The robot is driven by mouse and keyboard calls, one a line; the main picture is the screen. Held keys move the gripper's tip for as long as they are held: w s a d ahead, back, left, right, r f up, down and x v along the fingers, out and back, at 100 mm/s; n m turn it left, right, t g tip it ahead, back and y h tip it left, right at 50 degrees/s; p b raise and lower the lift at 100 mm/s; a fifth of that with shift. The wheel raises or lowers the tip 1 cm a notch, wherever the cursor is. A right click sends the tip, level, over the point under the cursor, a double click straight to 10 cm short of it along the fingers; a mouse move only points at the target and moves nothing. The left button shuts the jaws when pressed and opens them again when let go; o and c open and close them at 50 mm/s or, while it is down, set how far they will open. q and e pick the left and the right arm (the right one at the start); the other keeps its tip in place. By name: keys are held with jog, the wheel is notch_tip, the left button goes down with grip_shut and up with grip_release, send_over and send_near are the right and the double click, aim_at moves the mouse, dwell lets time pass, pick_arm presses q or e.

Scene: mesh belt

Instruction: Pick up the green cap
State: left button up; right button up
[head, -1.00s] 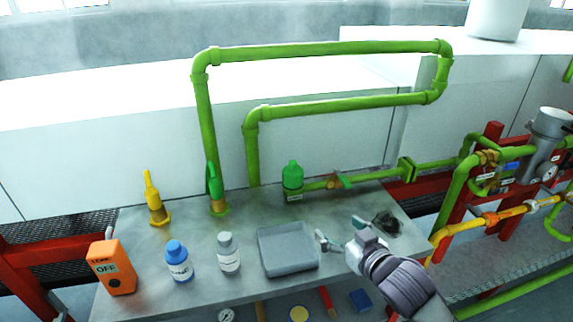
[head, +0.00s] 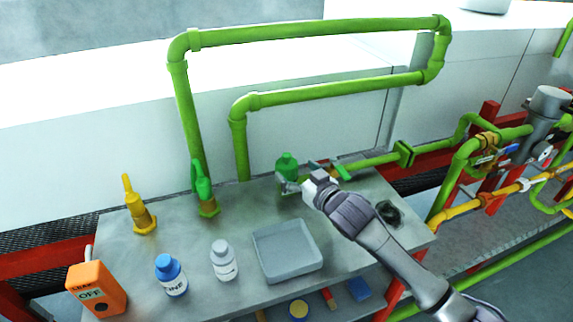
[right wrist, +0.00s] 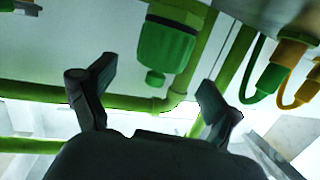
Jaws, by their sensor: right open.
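The green cap (head: 287,161) is bottle-shaped with a small knob on top. It stands upright at the back of the grey bench, by the green pipe. My right gripper (head: 287,184) is in front of it and hides its lower part. The right gripper (right wrist: 157,76) is open there, one finger on each side in the picture. The cap looks slightly beyond the fingertips; contact cannot be told. My left gripper is not in view.
A green fitting (head: 203,187) and a yellow one (head: 139,208) stand left. A grey tray (head: 290,269), white bottle (head: 223,262), blue-capped bottle (head: 171,277) and orange device (head: 96,290) line the front. A valve (head: 335,171) is close right of the cap.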

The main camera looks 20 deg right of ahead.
aim_at(289, 166)
jog(key=shift+p+x, duration=0.3)
jog(key=shift+x, duration=2)
jog(key=shift+w+a+f, duration=0.1)
jog(key=shift+w, duration=0.1)
jog(key=shift+c, duration=0.6)
jog(key=c, duration=1.1)
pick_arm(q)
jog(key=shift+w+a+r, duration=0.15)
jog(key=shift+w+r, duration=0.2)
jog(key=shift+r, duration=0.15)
pick_arm(e)
jog(key=shift+c, duration=0.2)
